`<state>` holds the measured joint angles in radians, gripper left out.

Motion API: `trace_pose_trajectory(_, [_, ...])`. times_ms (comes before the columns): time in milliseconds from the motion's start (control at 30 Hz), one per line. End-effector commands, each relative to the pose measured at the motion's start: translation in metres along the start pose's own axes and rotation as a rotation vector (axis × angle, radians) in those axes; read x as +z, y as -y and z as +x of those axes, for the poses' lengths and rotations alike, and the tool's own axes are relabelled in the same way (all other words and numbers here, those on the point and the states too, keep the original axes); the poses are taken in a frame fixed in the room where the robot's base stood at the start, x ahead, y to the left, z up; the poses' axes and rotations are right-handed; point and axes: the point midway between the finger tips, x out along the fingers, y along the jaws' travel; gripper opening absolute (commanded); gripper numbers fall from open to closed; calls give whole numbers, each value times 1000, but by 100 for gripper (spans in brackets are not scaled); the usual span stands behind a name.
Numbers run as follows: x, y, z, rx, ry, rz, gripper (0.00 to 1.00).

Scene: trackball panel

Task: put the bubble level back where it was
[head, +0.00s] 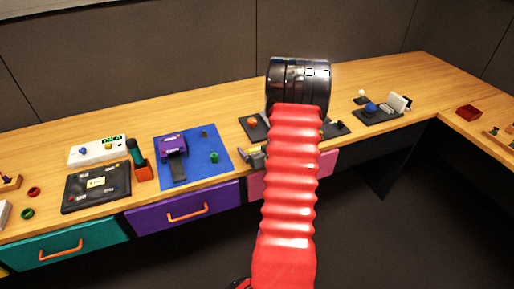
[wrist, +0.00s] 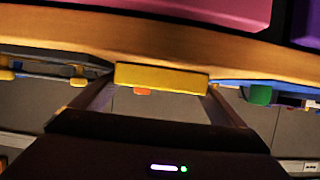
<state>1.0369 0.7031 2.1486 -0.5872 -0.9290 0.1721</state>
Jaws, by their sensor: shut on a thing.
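My gripper (head: 256,157) is in front of the bench's near edge, left of my red arm and above the pink drawer. The wrist view shows both fingers of my gripper (wrist: 160,90) shut on a yellow bar, which I take to be the bubble level (wrist: 160,76). The bar lies crosswise between the fingertips. In the head view only a small yellowish bit shows by the fingers. My arm hides part of the bench behind it. I cannot tell where the level was before.
A blue mat (head: 217,160) with a purple device (head: 172,147) lies left of my gripper. A dark panel (head: 250,128) is just behind it. A blue trackball (head: 370,107) sits on a dark base to the right. The purple drawer (head: 183,212) is shut below.

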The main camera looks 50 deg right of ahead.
Motion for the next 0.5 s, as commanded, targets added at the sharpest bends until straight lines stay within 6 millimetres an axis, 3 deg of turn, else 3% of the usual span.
trace_pose_trajectory(300, [2,0,1,0,0,0,66])
trace_pose_trajectory(333, [2,0,1,0,0,0,95])
trace_pose_trajectory(500, [2,0,0,0,0,0,100])
